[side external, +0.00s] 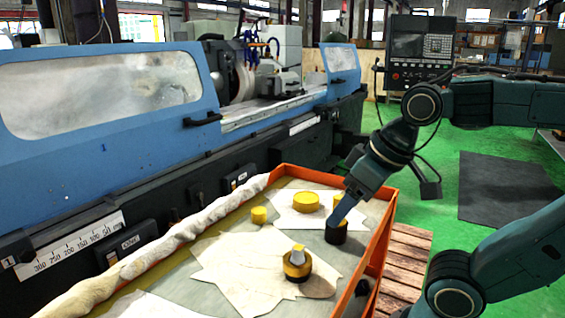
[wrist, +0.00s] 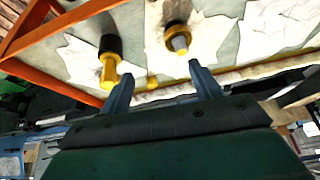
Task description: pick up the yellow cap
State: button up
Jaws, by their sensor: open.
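A short plain yellow cylinder (side external: 259,215) stands at the tray's left side in the side view. A wider, flat yellow disc (side external: 306,201) lies on a pale sheet at the back. I cannot tell which is the yellow cap. A small yellow piece (wrist: 152,82) shows between my fingers in the wrist view; it looks like the short cylinder. My gripper (wrist: 163,80) is open and empty. In the side view its fingers overlap a black cylinder (side external: 336,238) with a yellow stem (wrist: 108,72); contact cannot be told.
A black-and-yellow round part with a grey knob (side external: 297,264) stands on a sheet in front. The tray has an orange rim (side external: 373,258). A lumpy white roll (side external: 165,243) lies along its left edge by the blue grinder (side external: 105,95). Bare tray surface lies between the sheets.

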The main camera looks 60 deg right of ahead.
jog(key=w+d+r+m+g, duration=0.1)
jog(key=w+r+m, duration=0.15)
jog(key=w, duration=0.35)
jog(key=w+d+r+m+g, duration=0.2)
jog(key=w+m, duration=0.2)
jog(key=w, duration=0.2)
jog(key=m+g, duration=0.2)
jog(key=m, duration=0.5)
send_over(259, 210)
notch_tip(259, 210, down, 3)
jog(key=shift+f, duration=0.1)
jog(key=shift+f, duration=0.1)
jog(key=shift+f, duration=4.25)
jog(key=shift+f, duration=0.1)
jog(key=shift+f, duration=2.5)
jog(key=shift+c, duration=0.3)
jog(key=c, duration=1)
